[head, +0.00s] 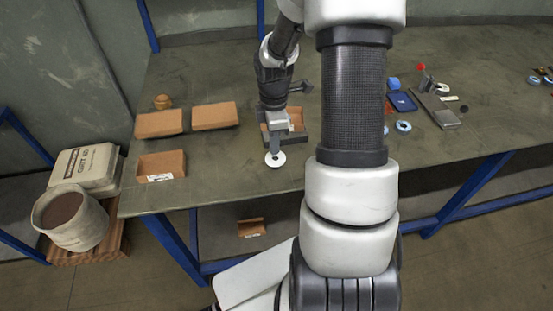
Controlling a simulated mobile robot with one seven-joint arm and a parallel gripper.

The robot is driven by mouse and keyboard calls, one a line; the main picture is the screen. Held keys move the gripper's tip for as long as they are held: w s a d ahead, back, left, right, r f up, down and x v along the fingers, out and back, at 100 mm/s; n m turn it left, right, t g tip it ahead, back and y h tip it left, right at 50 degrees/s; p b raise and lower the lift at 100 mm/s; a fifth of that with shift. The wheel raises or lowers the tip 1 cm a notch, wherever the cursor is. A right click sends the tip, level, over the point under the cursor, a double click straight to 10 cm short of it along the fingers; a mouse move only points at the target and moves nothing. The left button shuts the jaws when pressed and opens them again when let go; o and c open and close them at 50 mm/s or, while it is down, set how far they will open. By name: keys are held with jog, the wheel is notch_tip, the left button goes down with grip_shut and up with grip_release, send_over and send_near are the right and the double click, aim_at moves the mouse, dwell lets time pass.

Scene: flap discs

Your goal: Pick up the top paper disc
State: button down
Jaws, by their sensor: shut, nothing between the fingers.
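A small white disc (280,160) with a dark centre lies near the table's front edge. I cannot tell whether it is one disc or a stack, or whether it is the paper one. My gripper (274,150) points down over this disc, and its fingertips cover part of the disc's far side. The fingers are together with nothing held. I cannot tell whether the tips touch the disc.
An open cardboard box (296,139) stands just behind my gripper. More cardboard boxes stand at left, one (160,166) near the front edge. A blue disc (403,126), a white ring (442,89) and a blue tray (402,102) lie right of my arm.

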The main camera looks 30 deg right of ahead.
aim_at(276, 158)
jog(key=shift+f, duration=0.3)
jog(key=shift+s+a, duration=0.25)
jog(key=shift+s, duration=0.75)
dwell(0.6)
notch_tip(276, 158, up, 6)
jog(key=p, duration=0.5)
jog(key=shift+r, duration=0.1)
